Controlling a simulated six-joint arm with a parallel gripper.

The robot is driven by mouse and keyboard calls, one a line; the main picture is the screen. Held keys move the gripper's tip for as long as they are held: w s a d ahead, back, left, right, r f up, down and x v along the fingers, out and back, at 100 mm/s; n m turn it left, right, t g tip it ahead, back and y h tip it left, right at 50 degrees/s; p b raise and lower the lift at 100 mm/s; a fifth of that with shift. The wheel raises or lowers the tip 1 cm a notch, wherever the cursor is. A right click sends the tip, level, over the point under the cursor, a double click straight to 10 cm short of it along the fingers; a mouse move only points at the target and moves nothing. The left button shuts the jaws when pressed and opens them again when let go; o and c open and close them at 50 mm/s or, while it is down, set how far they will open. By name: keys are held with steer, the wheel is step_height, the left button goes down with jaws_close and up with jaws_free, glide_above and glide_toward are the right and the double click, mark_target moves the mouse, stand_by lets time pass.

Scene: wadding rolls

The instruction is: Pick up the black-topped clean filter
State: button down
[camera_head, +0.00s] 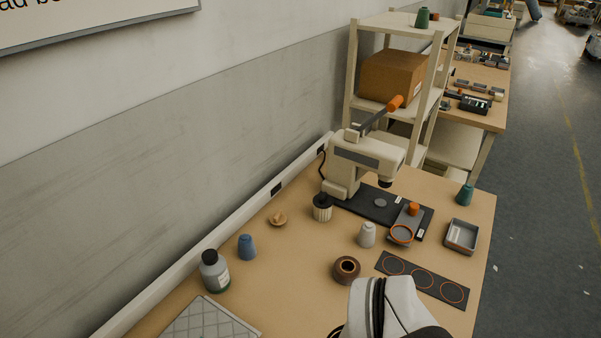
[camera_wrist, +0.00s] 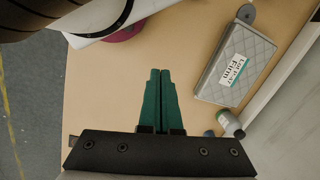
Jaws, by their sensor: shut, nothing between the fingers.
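The black-topped filter (camera_head: 322,208) stands upright on the table in the head view, with a pale ribbed body. It is near the wall side, just left of the press-like machine (camera_head: 361,160). It does not show in the wrist view. My gripper (camera_wrist: 159,72) shows in the wrist view as two green fingers, shut together with nothing between them, over the bare tabletop. The gripper's tips are out of sight in the head view, where only my white arm shows at the bottom, well apart from the filter.
Near the filter are a wooden knob (camera_head: 278,219), a white cone (camera_head: 367,235) and a brown ring-shaped pot (camera_head: 346,269). A blue cone (camera_head: 247,247) and bottle (camera_head: 214,272) stand further left. A quilted pad (camera_wrist: 236,65) lies beside the bottle. A dark three-ring mat (camera_head: 422,279) lies right.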

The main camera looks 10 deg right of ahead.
stand_by(0.3)
steer(key=c, duration=0.8)
jaws_free()
